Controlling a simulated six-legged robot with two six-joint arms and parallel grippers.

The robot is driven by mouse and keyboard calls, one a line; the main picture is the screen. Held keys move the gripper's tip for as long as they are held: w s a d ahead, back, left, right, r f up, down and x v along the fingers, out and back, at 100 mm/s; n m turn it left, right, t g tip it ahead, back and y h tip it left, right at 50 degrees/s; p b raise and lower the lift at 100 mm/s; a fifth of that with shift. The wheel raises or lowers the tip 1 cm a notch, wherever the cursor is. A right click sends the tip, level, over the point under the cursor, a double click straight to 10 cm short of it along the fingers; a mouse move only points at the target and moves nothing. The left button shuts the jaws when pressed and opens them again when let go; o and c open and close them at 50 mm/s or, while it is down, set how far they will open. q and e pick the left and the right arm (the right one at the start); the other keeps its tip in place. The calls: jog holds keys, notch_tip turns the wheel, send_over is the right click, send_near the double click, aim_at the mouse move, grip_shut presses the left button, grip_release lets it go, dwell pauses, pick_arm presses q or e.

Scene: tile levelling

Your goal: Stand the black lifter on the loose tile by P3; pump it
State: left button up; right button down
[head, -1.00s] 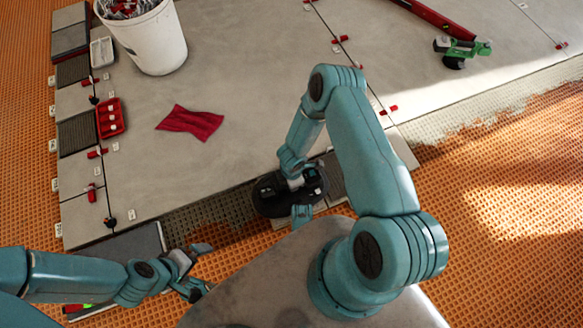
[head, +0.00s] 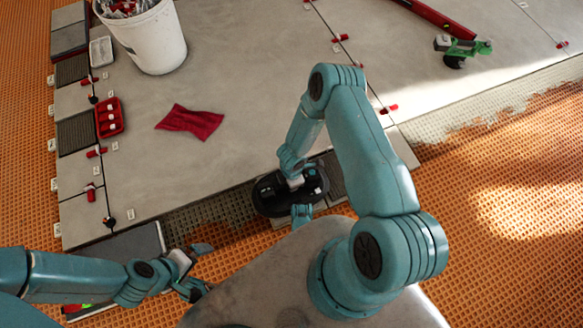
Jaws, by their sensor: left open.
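The black lifter (head: 268,200) is a dark oval device near the front edge of the tiled area. My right gripper (head: 302,200) is at it, coming down from above; its fingers are partly hidden by the arm and the lifter, so I cannot tell whether they grip it. A narrow grey tile (head: 334,182) shows just right of the lifter; I cannot tell whether the lifter rests on it. My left gripper (head: 202,268) is open and empty at the lower left, apart from the lifter. I cannot read which mark is P3.
A white bucket (head: 152,42) stands at the back left. A red cloth (head: 190,122) and a red tray (head: 110,118) lie on the tiles. A green-and-black tool (head: 462,48) and a red level (head: 437,18) lie at the back right. Orange matting surrounds the tiles.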

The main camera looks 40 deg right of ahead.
jog(key=shift+f+b, duration=0.35)
jog(key=shift+b, duration=0.05)
dwell(0.4)
jog(key=c, duration=0.8)
grip_release()
jog(key=shift+o, duration=0.2)
